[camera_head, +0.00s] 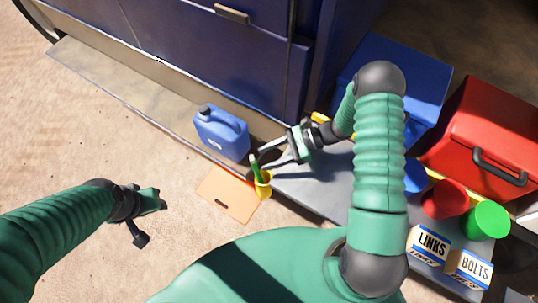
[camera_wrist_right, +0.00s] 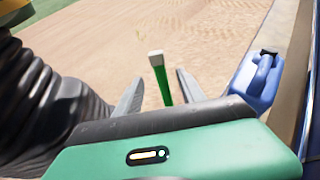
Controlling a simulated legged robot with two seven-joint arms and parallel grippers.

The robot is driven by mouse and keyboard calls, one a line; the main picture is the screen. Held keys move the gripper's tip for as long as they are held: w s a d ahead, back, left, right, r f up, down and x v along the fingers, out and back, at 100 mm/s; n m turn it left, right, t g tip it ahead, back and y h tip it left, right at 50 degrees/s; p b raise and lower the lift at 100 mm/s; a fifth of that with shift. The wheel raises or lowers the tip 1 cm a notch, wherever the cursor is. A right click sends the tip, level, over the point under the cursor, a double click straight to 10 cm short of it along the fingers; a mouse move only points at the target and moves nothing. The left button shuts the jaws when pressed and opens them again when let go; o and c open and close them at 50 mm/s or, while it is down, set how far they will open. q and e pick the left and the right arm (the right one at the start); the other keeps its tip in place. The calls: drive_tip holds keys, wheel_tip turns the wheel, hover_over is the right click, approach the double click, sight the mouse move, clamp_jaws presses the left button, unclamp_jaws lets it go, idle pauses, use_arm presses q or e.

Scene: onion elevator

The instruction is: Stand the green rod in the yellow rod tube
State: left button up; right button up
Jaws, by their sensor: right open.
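The green rod (camera_head: 254,165) stands with its lower end in the yellow rod tube (camera_head: 264,190), tilted slightly left in the head view. In the right wrist view the rod (camera_wrist_right: 162,82) shows a pale tip between the two fingers, with gaps on both sides. My right gripper (camera_head: 265,161) is open around or just beside the rod, its fingers (camera_wrist_right: 160,90) apart from it. The tube's base is partly hard to make out. My left gripper (camera_head: 148,220) is empty and open over the bare ground at left.
An orange board (camera_head: 225,193) lies beside the tube. Red toolbox (camera_head: 490,135), red cup (camera_head: 445,199), green cup (camera_head: 486,220) and LINKS and BOLTS boxes (camera_head: 428,245) crowd the right. Ground at left is clear.

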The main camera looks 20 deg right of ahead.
drive_tip(key=s+a+r+b, duration=0.1)
drive_tip(key=s+a+r, duration=0.1)
drive_tip(key=s, duration=0.5)
drive_tip(key=s+a+r+b, duration=0.1)
drive_tip(key=s+a+r, duration=0.2)
drive_tip(key=s, duration=0.5)
idle(0.4)
